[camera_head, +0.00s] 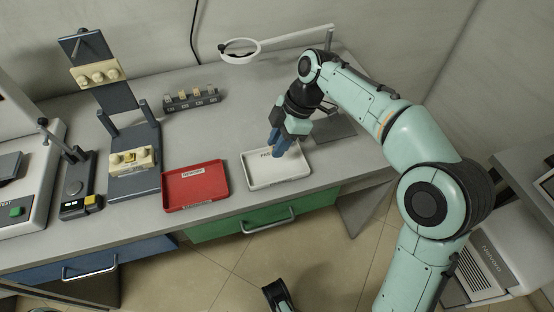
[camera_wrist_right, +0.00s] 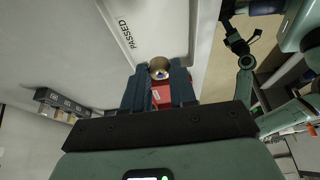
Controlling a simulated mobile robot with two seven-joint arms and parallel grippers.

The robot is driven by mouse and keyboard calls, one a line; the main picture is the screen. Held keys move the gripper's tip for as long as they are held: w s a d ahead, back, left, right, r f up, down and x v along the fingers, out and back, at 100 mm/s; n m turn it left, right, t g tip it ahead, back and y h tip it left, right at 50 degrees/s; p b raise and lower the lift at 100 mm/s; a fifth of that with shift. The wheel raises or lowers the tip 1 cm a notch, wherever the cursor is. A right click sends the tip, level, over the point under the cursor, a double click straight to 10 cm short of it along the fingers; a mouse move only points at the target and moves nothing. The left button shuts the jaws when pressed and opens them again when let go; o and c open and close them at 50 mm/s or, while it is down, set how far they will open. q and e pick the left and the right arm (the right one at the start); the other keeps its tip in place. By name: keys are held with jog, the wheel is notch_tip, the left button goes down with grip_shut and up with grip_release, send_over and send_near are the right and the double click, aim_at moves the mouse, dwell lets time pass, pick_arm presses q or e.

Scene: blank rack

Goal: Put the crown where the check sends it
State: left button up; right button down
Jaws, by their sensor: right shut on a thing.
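My right gripper (camera_head: 276,152) points down over the white tray (camera_head: 262,184). In the right wrist view its blue fingers (camera_wrist_right: 160,80) are shut on the crown (camera_wrist_right: 159,66), a small tan-gold piece held at the fingertips. The white tray (camera_wrist_right: 158,12), lettered PASSED, lies beyond the fingers in that view. I cannot tell whether the crown touches the tray floor. In the head view the fingers hide the crown. The red tray (camera_head: 195,185) lies empty to the left of the white one.
A small rack with blocks (camera_head: 192,99) stands behind the trays. A dark stand with cream tooth models (camera_head: 131,160) is on the left, beside a small device with a display (camera_head: 76,192). A ring-shaped magnifier (camera_head: 241,50) stands behind the gripper.

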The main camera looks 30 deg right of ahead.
aim_at(273, 166)
pick_arm(q)
jog(key=shift+w+a+f+t+y+b, duration=0.2)
jog(key=shift+w+a+f+b, duration=0.25)
jog(key=shift+w, duration=0.25)
jog(key=shift+w+a+f+t+y+b, duration=0.1)
jog(key=shift+w+a+f+t+b, duration=0.15)
jog(key=shift+w+f, duration=0.35)
pick_arm(e)
jog(key=shift+f, duration=2.9)
pick_arm(q)
jog(key=shift+w, duration=0.1)
pick_arm(e)
jog(key=shift+f, duration=0.2)
jog(key=c, duration=0.9)
grip_release()
pick_arm(q)
jog(key=shift+w, duration=0.1)
pick_arm(e)
jog(key=shift+r, duration=0.1)
